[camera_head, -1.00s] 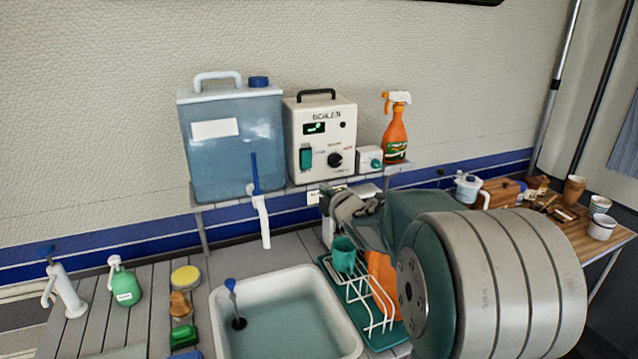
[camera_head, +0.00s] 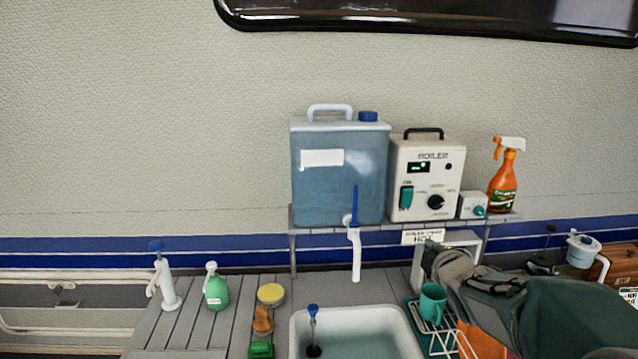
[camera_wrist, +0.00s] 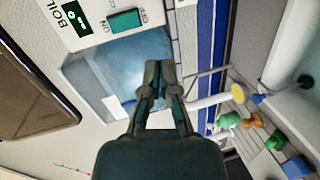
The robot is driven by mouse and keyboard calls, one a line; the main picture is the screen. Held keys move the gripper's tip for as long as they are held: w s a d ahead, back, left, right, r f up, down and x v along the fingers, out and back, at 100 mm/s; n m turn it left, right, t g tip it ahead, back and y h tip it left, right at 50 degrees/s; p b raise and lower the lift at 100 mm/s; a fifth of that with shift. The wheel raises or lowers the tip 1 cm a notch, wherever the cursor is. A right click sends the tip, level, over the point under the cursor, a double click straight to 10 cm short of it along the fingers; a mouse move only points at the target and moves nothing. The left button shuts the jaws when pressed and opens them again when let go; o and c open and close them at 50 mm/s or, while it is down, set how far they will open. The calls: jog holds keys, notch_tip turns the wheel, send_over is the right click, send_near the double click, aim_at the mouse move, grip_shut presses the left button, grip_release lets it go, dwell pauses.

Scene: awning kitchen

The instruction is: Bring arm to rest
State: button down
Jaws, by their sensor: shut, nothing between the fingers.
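My gripper shows in the wrist view (camera_wrist: 158,68) with its two dark fingers together at the tips and nothing between them. In the head view my gripper (camera_head: 437,262) is at the lower right, partly behind my own arm. It appears above and beside the teal mug (camera_head: 432,301) on the white dish rack (camera_head: 442,344). I cannot tell whether it touches anything. In the wrist view the blue water tank (camera_wrist: 105,75) lies beyond the fingers, with the boiler (camera_wrist: 90,22) at the upper left.
A sink (camera_head: 350,318) is at the bottom centre. The shelf (camera_head: 310,229) holds the water tank, the boiler and an orange spray bottle (camera_head: 503,180). A green soap bottle (camera_head: 215,290) and a white pump tap (camera_head: 165,285) stand on the left counter. My arm hides part of the right side.

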jog(key=s+a+f+m+g, duration=0.1)
jog(key=s+a+m+g, duration=0.2)
jog(key=s, duration=0.7)
jog(key=s+a+f+m+g, duration=0.2)
jog(key=s+a+m, duration=0.3)
jog(key=s, duration=0.5)
jog(key=s+a+f+m+g+y, duration=0.1)
jog(key=s+a+m+g, duration=0.3)
jog(key=s+m, duration=0.3)
jog(key=s+g, duration=0.1)
jog(key=s, duration=0.2)
jog(key=shift+a+f+m, duration=0.35)
jog(key=shift+f+m, duration=0.05)
jog(key=shift+w, duration=0.1)
